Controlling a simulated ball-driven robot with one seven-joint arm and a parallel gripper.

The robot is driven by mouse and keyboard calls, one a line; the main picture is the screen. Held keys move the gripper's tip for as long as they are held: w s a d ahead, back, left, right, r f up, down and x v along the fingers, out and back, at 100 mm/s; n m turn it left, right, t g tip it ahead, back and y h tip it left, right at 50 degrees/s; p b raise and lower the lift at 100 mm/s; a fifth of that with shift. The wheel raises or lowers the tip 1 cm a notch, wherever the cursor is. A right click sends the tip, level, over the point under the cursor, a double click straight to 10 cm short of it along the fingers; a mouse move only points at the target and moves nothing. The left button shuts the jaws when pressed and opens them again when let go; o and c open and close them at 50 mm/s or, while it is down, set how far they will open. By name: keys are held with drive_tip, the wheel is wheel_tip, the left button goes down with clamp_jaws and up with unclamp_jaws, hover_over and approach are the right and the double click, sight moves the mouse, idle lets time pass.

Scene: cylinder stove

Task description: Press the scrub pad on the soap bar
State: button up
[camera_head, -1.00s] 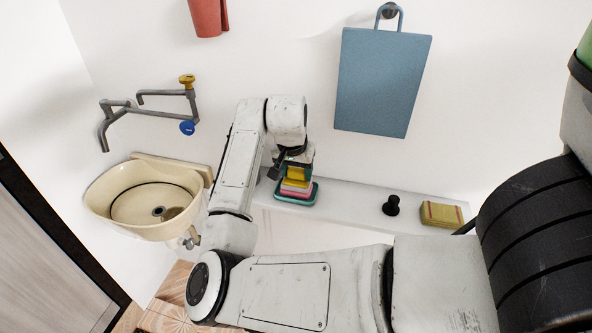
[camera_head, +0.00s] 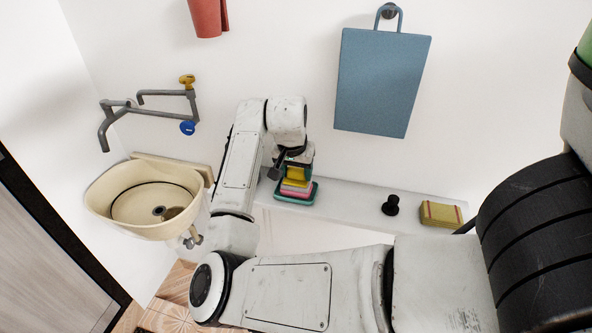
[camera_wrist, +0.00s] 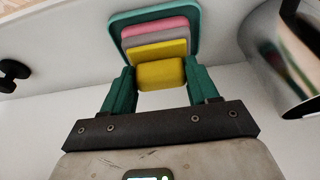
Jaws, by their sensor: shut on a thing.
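The scrub pad, a yellow block (camera_wrist: 162,73) with a grey layer (camera_wrist: 130,42), is between the two green fingers of my gripper (camera_wrist: 160,82) in the wrist view. My gripper is shut on it. The pink soap bar (camera_wrist: 155,25) lies in a teal dish (camera_wrist: 122,20), right against the pad's grey face. In the head view, the yellow pad (camera_head: 297,174) sits over the pink soap (camera_head: 295,187) in the dish (camera_head: 284,197), under my gripper (camera_head: 298,163). Pad and soap look in contact, though the exact gap is hard to tell.
The dish stands on a white ledge (camera_head: 345,200) along the wall. A black knob-like object (camera_head: 391,205) and a yellow-green block (camera_head: 441,214) stand farther right on it. A cream basin (camera_head: 130,190) is to the left. A blue board (camera_head: 383,85) hangs above.

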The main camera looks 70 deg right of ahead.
sight(296, 171)
wheel_tip(296, 171, up, 7)
drive_tip(key=p, duration=0.6)
drive_tip(key=shift+p, duration=0.35)
drive_tip(key=shift+f, duration=0.1)
idle(0.7)
